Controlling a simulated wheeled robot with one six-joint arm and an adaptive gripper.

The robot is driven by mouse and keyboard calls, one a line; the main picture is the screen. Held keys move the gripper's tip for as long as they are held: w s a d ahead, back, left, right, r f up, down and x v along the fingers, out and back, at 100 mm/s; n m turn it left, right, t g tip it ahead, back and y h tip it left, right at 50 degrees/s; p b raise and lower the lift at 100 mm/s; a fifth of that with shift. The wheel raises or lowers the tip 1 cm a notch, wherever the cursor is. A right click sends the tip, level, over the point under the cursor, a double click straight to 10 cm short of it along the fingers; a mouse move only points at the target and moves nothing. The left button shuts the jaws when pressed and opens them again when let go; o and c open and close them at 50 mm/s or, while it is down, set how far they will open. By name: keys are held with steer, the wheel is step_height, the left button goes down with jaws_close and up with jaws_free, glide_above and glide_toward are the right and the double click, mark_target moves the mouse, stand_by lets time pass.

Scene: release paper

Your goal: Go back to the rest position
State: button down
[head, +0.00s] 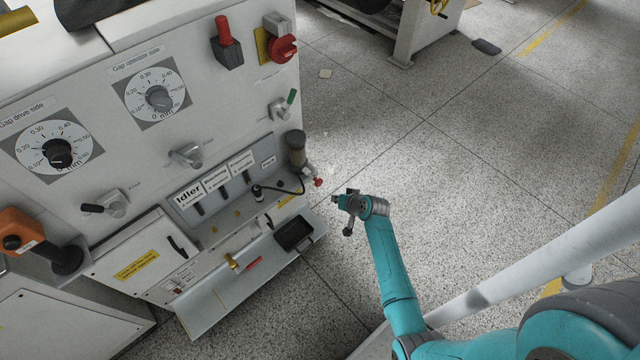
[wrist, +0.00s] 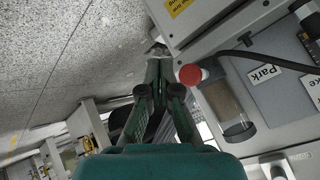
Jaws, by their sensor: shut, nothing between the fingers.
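My gripper (head: 338,201) is at the end of my teal arm, right of the machine's lower panel in the head view. It is apart from the panel there, over the speckled floor. In the wrist view my gripper (wrist: 158,52) shows its two dark green fingers shut at the tips with nothing between them. A red knob (head: 318,182) on the machine is just left of the gripper; it also shows in the wrist view (wrist: 190,75), right of the fingers.
The machine front (head: 110,60) with dials, levers and switches fills the left. A clear cylinder (head: 296,148) stands near the red knob. A shelf (head: 205,310) with a dark tray (head: 294,234) juts out below. A pale diagonal rail (head: 540,262) lies right of my arm. Open floor (head: 450,150) lies beyond.

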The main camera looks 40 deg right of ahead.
stand_by(0.5)
steer(key=s+a+r+n+t+h, duration=0.1)
steer(key=s+a+r+n, duration=0.15)
steer(key=s+a, duration=0.7)
steer(key=s+a+r+n+t+h, duration=0.1)
steer(key=s+a+r, duration=0.2)
steer(key=s+a, duration=0.65)
steer(key=s+a+r+n+t+y, duration=0.1)
steer(key=s+a+r+n+t, duration=0.1)
steer(key=s+r, duration=0.7)
steer(key=s+a+r+n+t+y, duration=0.1)
steer(key=s+a+r+n+t, duration=0.1)
steer(key=s+r, duration=0.7)
step_height(320, 180, up, 9)
steer(key=shift+s+a+f+n+y, duration=0.2)
steer(key=shift+s+a+n+y, duration=0.1)
steer(key=shift+s+n, duration=0.1)
